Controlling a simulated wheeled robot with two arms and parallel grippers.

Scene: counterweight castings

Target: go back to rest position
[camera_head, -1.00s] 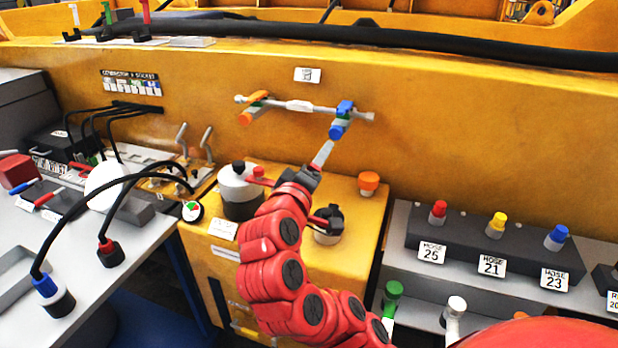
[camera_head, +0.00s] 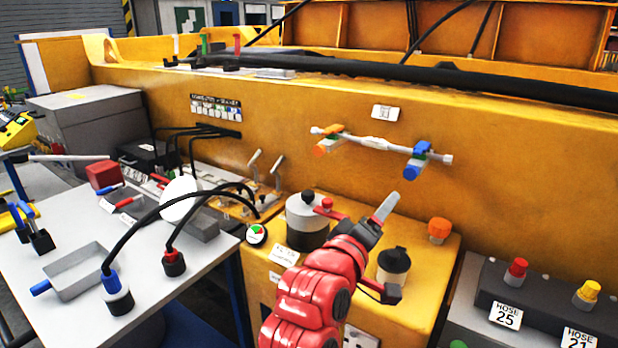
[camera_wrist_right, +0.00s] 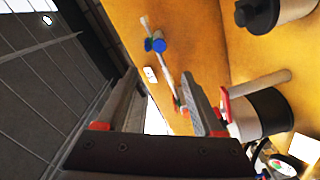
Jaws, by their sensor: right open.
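My right arm, red, rises from the bottom of the head view. Its gripper (camera_head: 386,208) is below and left of the blue valve (camera_head: 415,168), apart from it. In the right wrist view the two grey fingers of the gripper (camera_wrist_right: 162,85) are spread with nothing held between them. The blue valve (camera_wrist_right: 158,45) also shows there, beyond the fingertips. It sits at the right end of a grey pipe (camera_head: 375,142) on the yellow casting, with an orange valve (camera_head: 328,140) at the left. My left gripper is not in view.
A grey-and-black canister (camera_head: 307,218) and a black-lidded cup (camera_head: 394,265) stand close to the arm on the yellow ledge, with an orange knob (camera_head: 439,230) to the right. A white table (camera_head: 60,245) with cabled plugs is at left. Hose fittings (camera_head: 516,270) are at right.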

